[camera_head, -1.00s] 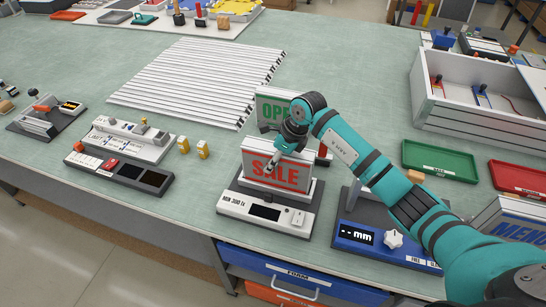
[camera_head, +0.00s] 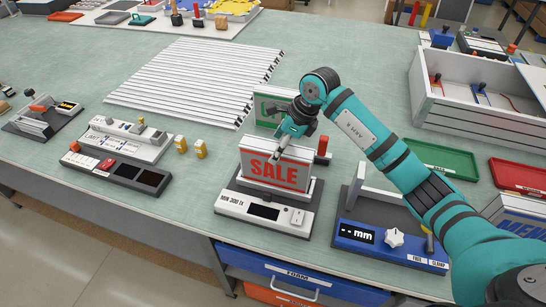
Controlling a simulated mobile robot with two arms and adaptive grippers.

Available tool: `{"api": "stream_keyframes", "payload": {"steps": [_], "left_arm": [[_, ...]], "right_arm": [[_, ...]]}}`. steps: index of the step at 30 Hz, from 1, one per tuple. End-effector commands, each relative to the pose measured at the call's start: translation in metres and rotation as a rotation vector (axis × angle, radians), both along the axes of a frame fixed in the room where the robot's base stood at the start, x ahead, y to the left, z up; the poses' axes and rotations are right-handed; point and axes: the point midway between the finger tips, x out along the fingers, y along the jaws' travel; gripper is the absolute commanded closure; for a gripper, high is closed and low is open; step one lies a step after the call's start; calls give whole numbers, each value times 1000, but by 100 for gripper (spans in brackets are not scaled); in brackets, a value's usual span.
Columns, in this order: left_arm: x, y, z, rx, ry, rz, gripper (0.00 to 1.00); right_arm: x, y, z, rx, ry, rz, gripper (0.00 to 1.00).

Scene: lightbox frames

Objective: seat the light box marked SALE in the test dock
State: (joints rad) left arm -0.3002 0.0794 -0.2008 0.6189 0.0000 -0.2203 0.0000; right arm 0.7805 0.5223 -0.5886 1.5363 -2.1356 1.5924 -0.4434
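My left gripper is not in view.
A blue gauge unit (camera_head: 385,240) is close on the right. A white unit with a dark base (camera_head: 118,170) and small yellow pieces (camera_head: 200,149) are left. A slatted white rack (camera_head: 195,80) lies behind.

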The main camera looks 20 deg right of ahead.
Motion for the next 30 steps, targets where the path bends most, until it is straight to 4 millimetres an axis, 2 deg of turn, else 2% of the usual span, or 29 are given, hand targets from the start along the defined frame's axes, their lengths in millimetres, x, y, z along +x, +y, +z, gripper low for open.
{"api": "stream_keyframes", "payload": {"steps": [1, 6, 12, 30], "left_arm": [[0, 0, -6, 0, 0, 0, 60], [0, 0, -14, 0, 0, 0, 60], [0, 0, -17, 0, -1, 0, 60], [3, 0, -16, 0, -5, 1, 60]], "right_arm": [[-1, -5, 9, -2, -6, -1, 29], [-8, -14, 38, -1, -3, 0, 29], [-13, -20, 56, 0, 0, -1, 29], [-13, -20, 58, 1, 1, -1, 29]]}}
